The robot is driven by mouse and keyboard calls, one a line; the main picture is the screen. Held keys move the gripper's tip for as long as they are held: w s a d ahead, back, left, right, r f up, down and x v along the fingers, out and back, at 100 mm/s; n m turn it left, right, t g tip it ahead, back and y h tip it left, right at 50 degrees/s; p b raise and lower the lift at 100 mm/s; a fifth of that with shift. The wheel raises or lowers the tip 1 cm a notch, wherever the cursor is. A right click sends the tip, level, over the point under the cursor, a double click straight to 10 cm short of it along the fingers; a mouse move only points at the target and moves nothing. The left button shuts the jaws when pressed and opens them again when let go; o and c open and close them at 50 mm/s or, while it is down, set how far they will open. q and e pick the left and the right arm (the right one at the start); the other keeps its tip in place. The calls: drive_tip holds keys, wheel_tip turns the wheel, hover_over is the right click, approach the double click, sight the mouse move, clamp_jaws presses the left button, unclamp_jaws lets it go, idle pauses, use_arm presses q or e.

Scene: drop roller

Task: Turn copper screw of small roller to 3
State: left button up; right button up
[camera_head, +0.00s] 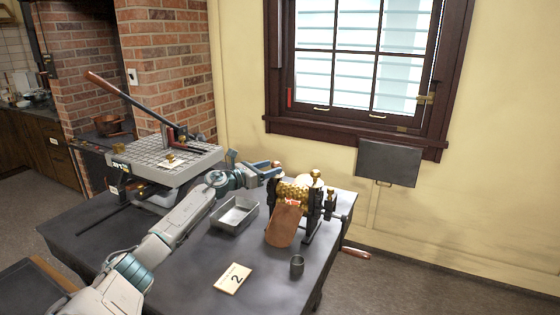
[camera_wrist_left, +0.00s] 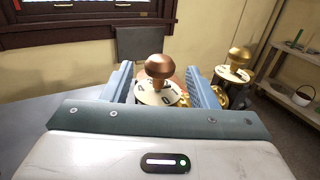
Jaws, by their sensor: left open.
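The drop roller (camera_head: 293,192) stands on the dark table, with golden knobbly rollers and a copper-brown sheet or chute at its front. In the left wrist view the copper screw (camera_wrist_left: 160,67) has a round knob above a pale numbered dial (camera_wrist_left: 161,93); I cannot read its setting. My left gripper (camera_head: 274,169) is at the far left end of the roller. In the left wrist view the open fingers of that gripper (camera_wrist_left: 162,84) stand on either side of the copper knob, with gaps showing. A brass screw (camera_wrist_left: 239,57) stands to the right. My right gripper is not in view.
A metal tray (camera_head: 236,214) lies left of the roller. A card marked 2 (camera_head: 233,279) and a small dark cup (camera_head: 297,265) lie in front. A lever press with a gridded top (camera_head: 165,155) stands at the table's back left.

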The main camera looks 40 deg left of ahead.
use_arm(q)
drive_tip(key=shift+w+d+p, duration=0.25)
drive_tip(key=shift+w+p, duration=0.1)
drive_tip(key=shift+w, duration=0.9)
drive_tip(key=shift+w+d+p, duration=0.25)
drive_tip(key=shift+w+p, duration=0.05)
drive_tip(key=shift+w, duration=0.9)
